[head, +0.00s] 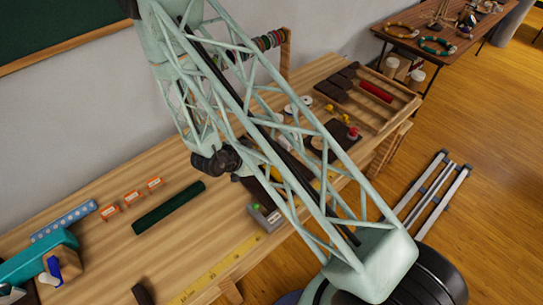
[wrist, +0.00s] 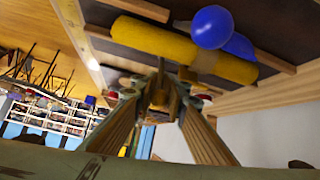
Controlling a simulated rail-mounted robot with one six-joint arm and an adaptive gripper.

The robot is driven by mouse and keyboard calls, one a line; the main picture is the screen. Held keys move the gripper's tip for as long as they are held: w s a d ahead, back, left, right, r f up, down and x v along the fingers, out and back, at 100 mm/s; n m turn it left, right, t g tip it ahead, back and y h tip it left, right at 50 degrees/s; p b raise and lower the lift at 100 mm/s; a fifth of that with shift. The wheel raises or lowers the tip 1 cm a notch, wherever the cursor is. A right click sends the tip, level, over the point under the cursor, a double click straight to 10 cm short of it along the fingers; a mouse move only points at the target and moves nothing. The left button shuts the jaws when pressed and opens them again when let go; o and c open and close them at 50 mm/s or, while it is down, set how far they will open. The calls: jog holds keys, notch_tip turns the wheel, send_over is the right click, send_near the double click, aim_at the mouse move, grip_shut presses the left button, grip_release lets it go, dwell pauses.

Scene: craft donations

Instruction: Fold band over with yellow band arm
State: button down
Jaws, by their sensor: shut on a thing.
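In the wrist view my gripper (wrist: 165,92) has its two fingers drawn together on a small yellowish-brown piece (wrist: 160,98). I cannot tell for sure whether that is the yellow band arm. Just beyond the fingertips lies a yellow roll (wrist: 150,38) with a tan band (wrist: 205,62) around it near one end. Blue round knobs (wrist: 212,27) sit close by the band. In the head view the lattice of my arm hides my gripper and most of the work spot. A dark board (head: 340,130) with a red knob (head: 352,133) and a yellow knob (head: 328,107) shows past it.
A wooden tray (head: 400,103) with dark pieces and a red roll (head: 376,91) stands at the bench's far end. A dark green roll (head: 168,207), small orange-and-white boxes (head: 132,198) and a yellow ruler (head: 215,270) lie on the bench. The bench between them is clear.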

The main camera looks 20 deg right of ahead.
jog(key=shift+a, duration=0.25)
dwell(0.4)
jog(key=c, duration=2.9)
grip_release()
jog(key=shift+a+h, duration=0.15)
jog(key=shift+h, duration=0.15)
jog(key=shift+o, duration=0.2)
jog(key=shift+s, duration=0.1)
jog(key=v, duration=1.1)
jog(key=shift+s+a+r, duration=0.2)
jog(key=shift+a+r, duration=0.05)
